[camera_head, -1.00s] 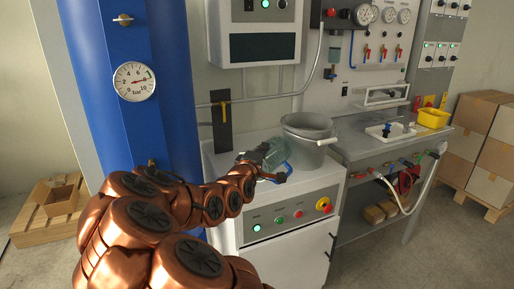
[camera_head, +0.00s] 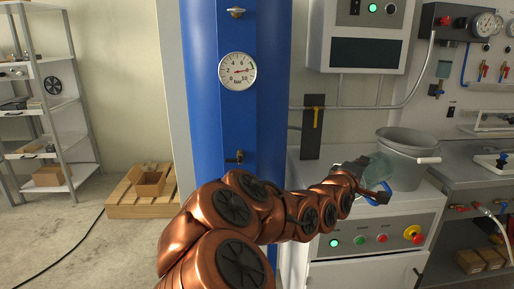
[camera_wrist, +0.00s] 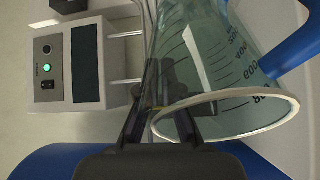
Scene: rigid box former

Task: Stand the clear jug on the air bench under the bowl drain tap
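The clear jug (camera_wrist: 215,70), greenish with a scale, white rim and blue handle (camera_wrist: 290,52), is close in the wrist view. It looks tipped well over, its mouth toward my gripper (camera_wrist: 160,128). My gripper's dark fingers are closed at the jug's rim and wall; the exact contact is partly hidden. In the head view the jug (camera_head: 380,165) is over the white cabinet, in front of the grey bucket. The grey bench (camera_head: 460,158), apparently the air bench, is to the right. A small greenish bowl (camera_head: 443,68) hangs above it, with what looks like its drain tap (camera_head: 436,90) below.
The grey bucket (camera_head: 408,160) stands right behind the jug. The white cabinet (camera_head: 365,262) has buttons and a red knob (camera_head: 414,236). A blue column (camera_head: 236,115) with a gauge stands left of it. A pallet (camera_head: 150,203) and shelves (camera_head: 40,110) are farther left, with open floor before them.

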